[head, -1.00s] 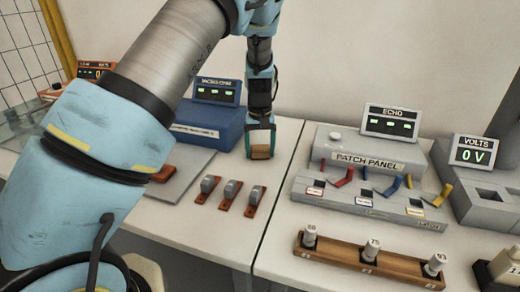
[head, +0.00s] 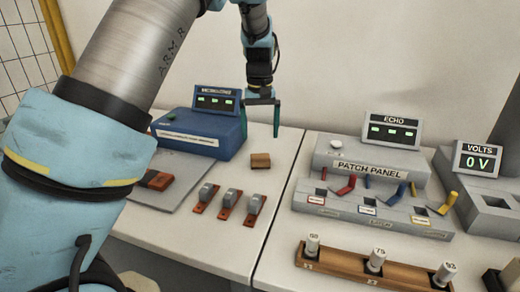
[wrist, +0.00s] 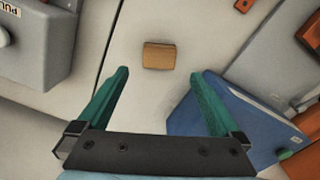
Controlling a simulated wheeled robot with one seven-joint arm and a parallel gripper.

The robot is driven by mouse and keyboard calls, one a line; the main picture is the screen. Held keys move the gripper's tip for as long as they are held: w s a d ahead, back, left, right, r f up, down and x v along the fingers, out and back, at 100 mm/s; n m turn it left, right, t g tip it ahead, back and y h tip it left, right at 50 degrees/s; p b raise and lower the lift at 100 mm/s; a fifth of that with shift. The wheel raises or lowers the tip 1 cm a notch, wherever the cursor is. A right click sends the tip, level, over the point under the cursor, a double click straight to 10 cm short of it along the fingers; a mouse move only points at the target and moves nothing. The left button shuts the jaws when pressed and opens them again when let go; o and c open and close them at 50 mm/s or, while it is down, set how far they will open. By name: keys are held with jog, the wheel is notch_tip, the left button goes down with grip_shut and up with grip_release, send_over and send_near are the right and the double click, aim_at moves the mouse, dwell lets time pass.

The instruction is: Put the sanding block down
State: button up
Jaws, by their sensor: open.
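The sanding block (head: 260,160) is a small tan-brown block. It rests on the white table, right of the blue box and behind the row of grey switches. In the wrist view the block (wrist: 159,55) lies beyond my fingertips, apart from them. My gripper (head: 262,134) is open and empty, raised above and behind the block. Its two green fingers (wrist: 158,85) are spread wide in the wrist view.
A blue instrument box (head: 205,140) stands left of the block. Three grey switches (head: 230,200) on orange bases stand in front. A grey patch panel (head: 365,165) and a wooden rack with white plugs (head: 345,268) are to the right. Bare table surrounds the block.

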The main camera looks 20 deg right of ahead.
jog(key=shift+r, duration=1.2)
jog(key=a+n, duration=0.2)
jog(key=a, duration=1.8)
jog(key=s+a+f, duration=0.1)
jog(key=s+a, duration=0.4)
jog(key=a, duration=0.3)
jog(key=s+a+f+t, duration=0.1)
jog(key=s+a+f, duration=0.1)
jog(key=s+a, duration=0.3)
jog(key=a, duration=0.3)
jog(key=shift+s+a+n+t, duration=0.25)
jog(key=shift+s+n+t, duration=0.05)
jog(key=shift+s+n, duration=0.1)
jog(key=shift+w, duration=0.1)
